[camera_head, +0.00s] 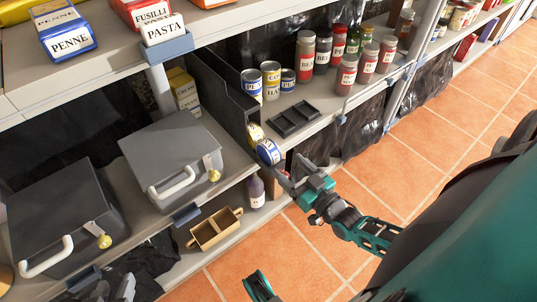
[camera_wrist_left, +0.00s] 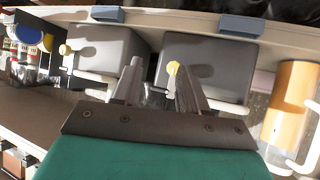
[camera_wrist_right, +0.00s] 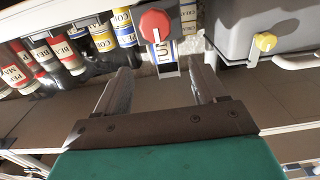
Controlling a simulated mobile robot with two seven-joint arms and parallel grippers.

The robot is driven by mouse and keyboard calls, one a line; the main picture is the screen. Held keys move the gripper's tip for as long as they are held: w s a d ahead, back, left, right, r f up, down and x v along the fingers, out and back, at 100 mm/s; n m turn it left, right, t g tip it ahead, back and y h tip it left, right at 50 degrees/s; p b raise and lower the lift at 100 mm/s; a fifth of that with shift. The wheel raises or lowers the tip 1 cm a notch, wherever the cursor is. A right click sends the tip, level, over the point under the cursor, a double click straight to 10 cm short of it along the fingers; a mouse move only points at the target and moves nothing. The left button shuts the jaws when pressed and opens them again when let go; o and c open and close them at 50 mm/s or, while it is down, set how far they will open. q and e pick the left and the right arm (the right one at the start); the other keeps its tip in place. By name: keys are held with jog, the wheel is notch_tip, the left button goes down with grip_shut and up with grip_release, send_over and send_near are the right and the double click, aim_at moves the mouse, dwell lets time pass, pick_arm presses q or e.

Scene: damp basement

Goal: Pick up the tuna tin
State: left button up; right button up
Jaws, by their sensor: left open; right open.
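The tuna tin (camera_head: 268,152), with a blue and white label, lies on its side at the shelf's front edge by the grey panel. In the right wrist view the tin (camera_wrist_right: 165,57) shows its partly hidden label beyond my fingers, below a red round knob. My right gripper (camera_head: 284,177) is open and empty just in front of the tin, apart from it as far as I can tell. Its fingers also show in the right wrist view (camera_wrist_right: 160,75). My left gripper (camera_wrist_left: 158,75) is open and empty, facing two grey boxes.
Grey lidded boxes (camera_head: 170,160) with white handles stand left of the tin. A black tray (camera_head: 293,118), several cans (camera_head: 270,80) and jars (camera_head: 322,52) stand to its right. A yellowish tin (camera_head: 255,133) is close behind it. A wooden caddy (camera_head: 215,228) and purple bottle (camera_head: 256,191) stand below.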

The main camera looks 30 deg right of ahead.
aim_at(262, 141)
jog(key=w, duration=0.3)
jog(key=shift+a+f+b, duration=0.1)
jog(key=shift+a+b, duration=0.05)
jog(key=shift+b, duration=0.15)
jog(key=shift+w+a, duration=0.1)
jog(key=shift+w, duration=0.45)
jog(key=w, duration=0.1)
jog(key=w+b, duration=0.1)
jog(key=w, duration=0.2)
jog(key=shift+w+a+r+b, duration=0.2)
jog(key=shift+a+r+b, duration=0.05)
jog(key=shift+a+b, duration=0.1)
jog(key=shift+w, duration=0.3)
jog(key=shift+r, duration=0.1)
jog(key=c, duration=1.2)
pick_arm(q)
jog(key=shift+w+d+f+h, duration=0.25)
jog(key=shift+d+f+h, duration=0.05)
jog(key=shift+d+f, duration=0.15)
pick_arm(e)
jog(key=shift+o, duration=0.2)
jog(key=shift+r, duration=0.15)
